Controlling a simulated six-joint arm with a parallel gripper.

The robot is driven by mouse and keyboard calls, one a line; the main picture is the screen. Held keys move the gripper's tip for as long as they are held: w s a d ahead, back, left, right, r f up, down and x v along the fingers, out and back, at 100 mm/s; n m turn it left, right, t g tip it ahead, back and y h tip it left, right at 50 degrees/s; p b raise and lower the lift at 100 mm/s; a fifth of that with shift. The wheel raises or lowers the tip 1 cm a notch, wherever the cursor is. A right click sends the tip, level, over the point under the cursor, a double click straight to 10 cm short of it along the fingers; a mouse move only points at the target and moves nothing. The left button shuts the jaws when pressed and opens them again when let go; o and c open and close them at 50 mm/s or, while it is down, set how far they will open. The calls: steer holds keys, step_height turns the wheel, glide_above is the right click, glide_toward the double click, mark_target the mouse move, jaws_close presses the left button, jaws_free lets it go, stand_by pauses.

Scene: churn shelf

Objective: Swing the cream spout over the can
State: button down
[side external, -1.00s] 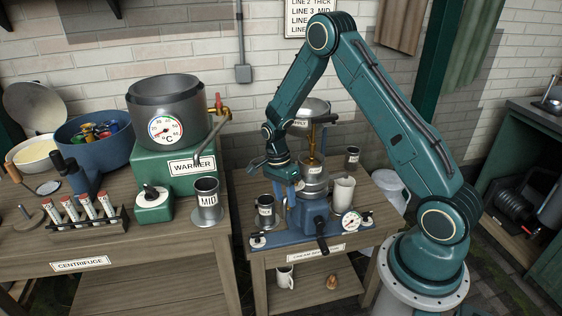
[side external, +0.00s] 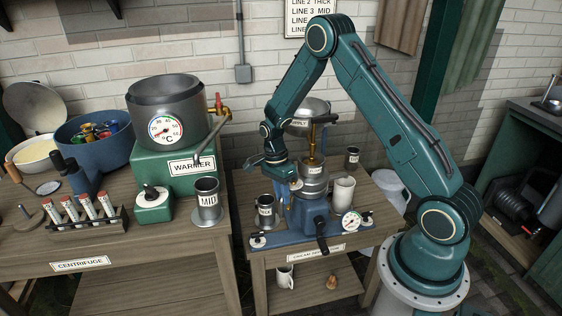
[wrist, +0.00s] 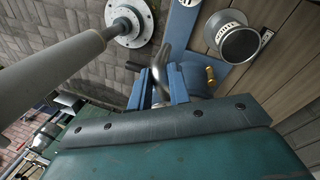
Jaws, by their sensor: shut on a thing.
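The cream separator (side external: 312,184) stands on the right-hand table, with a blue base and metal bowl. My gripper (side external: 284,199) points down at its left side. In the wrist view my gripper's blue fingers (wrist: 163,84) are shut on a curved silver tube, the cream spout (wrist: 162,62). A small grey labelled can (side external: 265,212) stands on the table left of the base. It also shows in the wrist view (wrist: 239,43), to the right of the fingers and apart from them. The spout's outlet is hidden, so I cannot tell whether it is over the can.
A dark can (side external: 352,158) stands behind. The MID can (side external: 207,202) and warmer (side external: 172,165) are on the left table, across a narrow gap.

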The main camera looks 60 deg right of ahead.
steer(key=w+d+m+t+y, duration=0.1)
steer(key=w+d+m, duration=0.5)
steer(key=w+m, duration=0.3)
steer(key=shift+y, duration=0.3)
steer(key=shift+d, duration=0.1)
steer(key=c, duration=1.3)
jaws_free()
steer(key=shift+c, duration=0.2)
steer(key=v, duration=1.3)
steer(key=shift+s+r, duration=0.25)
steer(key=shift+r, duration=0.2)
